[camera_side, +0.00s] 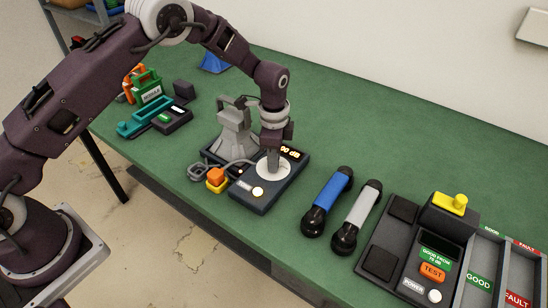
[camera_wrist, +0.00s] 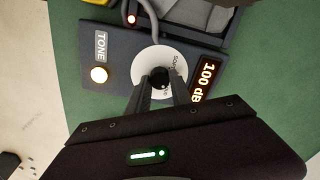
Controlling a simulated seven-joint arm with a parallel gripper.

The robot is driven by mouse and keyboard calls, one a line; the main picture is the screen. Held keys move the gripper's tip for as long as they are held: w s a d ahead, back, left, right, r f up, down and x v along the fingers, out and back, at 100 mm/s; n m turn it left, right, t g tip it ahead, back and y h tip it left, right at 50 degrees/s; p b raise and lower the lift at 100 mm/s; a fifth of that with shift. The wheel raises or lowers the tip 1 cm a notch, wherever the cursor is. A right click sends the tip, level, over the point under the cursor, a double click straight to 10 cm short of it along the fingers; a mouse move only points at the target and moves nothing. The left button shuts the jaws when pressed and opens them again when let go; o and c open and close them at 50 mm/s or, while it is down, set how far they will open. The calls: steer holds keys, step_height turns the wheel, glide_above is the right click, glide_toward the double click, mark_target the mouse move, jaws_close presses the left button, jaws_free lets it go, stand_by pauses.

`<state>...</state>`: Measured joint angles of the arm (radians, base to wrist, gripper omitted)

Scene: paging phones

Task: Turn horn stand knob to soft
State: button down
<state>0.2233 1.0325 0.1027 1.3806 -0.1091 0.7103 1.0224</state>
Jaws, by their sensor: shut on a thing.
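The horn stand (camera_side: 262,192) is a dark box on the green table, with a grey horn (camera_side: 236,130) behind it. Its black knob (camera_wrist: 160,77) sits in the middle of a white round dial (camera_wrist: 146,61) in the wrist view. "SOFT" is printed on the dial near the knob, and other lettering is partly hidden. My gripper (camera_wrist: 160,92) points down at the dial with its fingers shut on the knob. In the side view my gripper (camera_side: 273,166) hides the knob. The knob's exact pointer direction is hard to tell.
A "TONE" label and a lit button (camera_wrist: 98,74) are on the stand. A blue handset (camera_side: 328,200) and a grey handset (camera_side: 357,217) lie to the right. A test station (camera_side: 408,245) and GOOD and FAULT trays (camera_side: 479,282) stand farther right. A teal fixture (camera_side: 145,121) is at left.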

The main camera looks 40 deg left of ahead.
steer(key=n, duration=0.5)
steer(key=shift+w, duration=0.1)
steer(key=n, duration=0.4)
steer(key=shift+n, duration=0.4)
steer(key=n, duration=0.5)
steer(key=shift+w, duration=0.1)
steer(key=shift+a+r+n+g, duration=0.1)
steer(key=shift+n+g, duration=0.2)
steer(key=shift+n, duration=2.1)
steer(key=c, duration=1.1)
jaws_free()
steer(key=shift+c, duration=0.2)
